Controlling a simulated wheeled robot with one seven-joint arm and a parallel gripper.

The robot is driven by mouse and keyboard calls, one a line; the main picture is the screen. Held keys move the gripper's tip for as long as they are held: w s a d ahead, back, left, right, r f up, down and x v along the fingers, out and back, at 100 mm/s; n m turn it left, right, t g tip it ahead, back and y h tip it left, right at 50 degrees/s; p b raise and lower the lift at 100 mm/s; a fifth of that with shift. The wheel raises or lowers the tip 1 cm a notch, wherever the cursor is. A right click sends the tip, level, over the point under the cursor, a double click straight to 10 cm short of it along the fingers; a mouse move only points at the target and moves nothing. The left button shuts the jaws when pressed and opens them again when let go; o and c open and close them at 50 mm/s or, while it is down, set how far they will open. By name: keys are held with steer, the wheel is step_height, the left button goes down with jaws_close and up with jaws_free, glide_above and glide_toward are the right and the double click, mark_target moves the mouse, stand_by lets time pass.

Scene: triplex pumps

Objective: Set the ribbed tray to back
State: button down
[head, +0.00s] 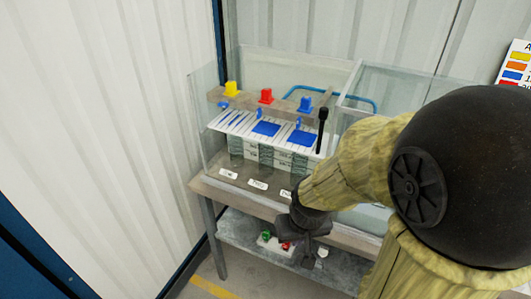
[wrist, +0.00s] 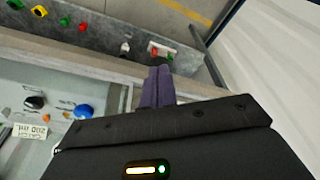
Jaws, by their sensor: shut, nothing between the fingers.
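A white ribbed panel (head: 236,123) with blue patches lies across the top of grey-white blocks inside a clear-walled enclosure; it may be the ribbed tray, but I cannot tell for sure. Small blue tabs (head: 270,113) stand along it, and a black rod (head: 321,130) stands upright at its right end. My gripper (head: 318,238) is in front of the bench edge, below and to the right of the panel and apart from it. In the wrist view its dark purple fingers (wrist: 157,88) are together and empty, and the panel is out of sight.
Yellow (head: 232,89), red (head: 266,96) and blue (head: 305,104) knobs sit on a ledge behind the panel. Clear walls (head: 205,100) surround it. The lower shelf (head: 240,233) holds small coloured parts. A blue knob (wrist: 84,112) and black knob (wrist: 34,102) show left of my fingers.

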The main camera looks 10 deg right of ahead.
steer(key=w+d+f+n+g+h+p, duration=0.25)
steer(key=w+d+n+h, duration=0.2)
steer(key=n+h, duration=0.8)
steer(key=w+a+r+n+t+y+p, duration=0.2)
steer(key=w+a+r+n+t, duration=0.3)
steer(key=w+a+n+t, duration=0.7)
steer(key=w+n+t, duration=0.1)
steer(key=n+t, duration=0.1)
steer(key=n, duration=0.2)
steer(key=shift+w+a+p, duration=0.2)
steer(key=shift+p, duration=0.1)
steer(key=shift+r+t, duration=0.15)
steer(key=shift+t, duration=0.1)
